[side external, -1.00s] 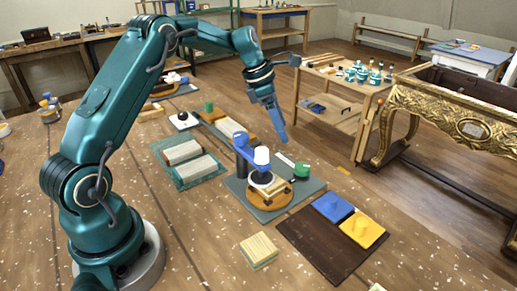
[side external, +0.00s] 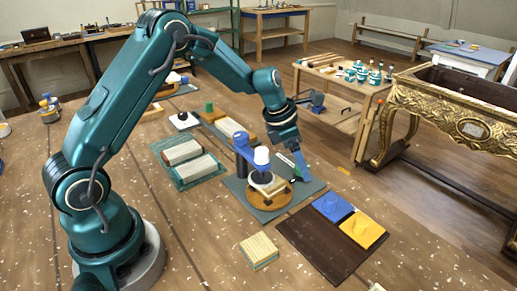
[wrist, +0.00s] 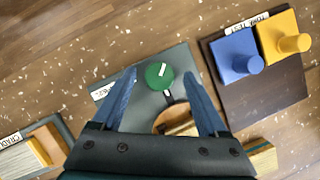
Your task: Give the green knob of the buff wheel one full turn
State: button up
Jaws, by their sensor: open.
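The green knob (wrist: 159,75) is round with a white mark on top. In the wrist view it sits on the grey base plate (wrist: 178,58), between and beyond my gripper's (wrist: 157,82) two blue fingers, which are open and apart from it in that picture. In the side view my gripper (side external: 303,178) points down over the plate's right part and hides most of the knob. The buff wheel (side external: 270,196) is a tan-orange disc beside the knob, below a blue arm with a white cylinder (side external: 261,157). In the wrist view my gripper partly hides the wheel (wrist: 172,120).
A dark board with a blue block (side external: 332,207) and a yellow block (side external: 362,229) lies right of the plate. A green tray (side external: 203,177) with two grey bars lies left. A stack of pale sheets (side external: 259,249) lies in front. Bare bench lies between them.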

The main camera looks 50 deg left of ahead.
grip_shut()
jog(key=shift+m, duration=0.4)
jog(key=m, duration=0.2)
jog(key=m+g+h, duration=0.1)
jog(key=m, duration=0.1)
jog(key=shift+w+a+m+h, duration=0.2)
jog(key=shift+m+h, duration=0.1)
jog(key=m+g, duration=0.1)
jog(key=m, duration=0.1)
jog(key=m+g, duration=0.1)
jog(key=m, duration=0.2)
jog(key=shift+w+h, duration=0.1)
jog(key=shift+h, duration=0.2)
jog(key=shift+m, duration=0.4)
grip_release()
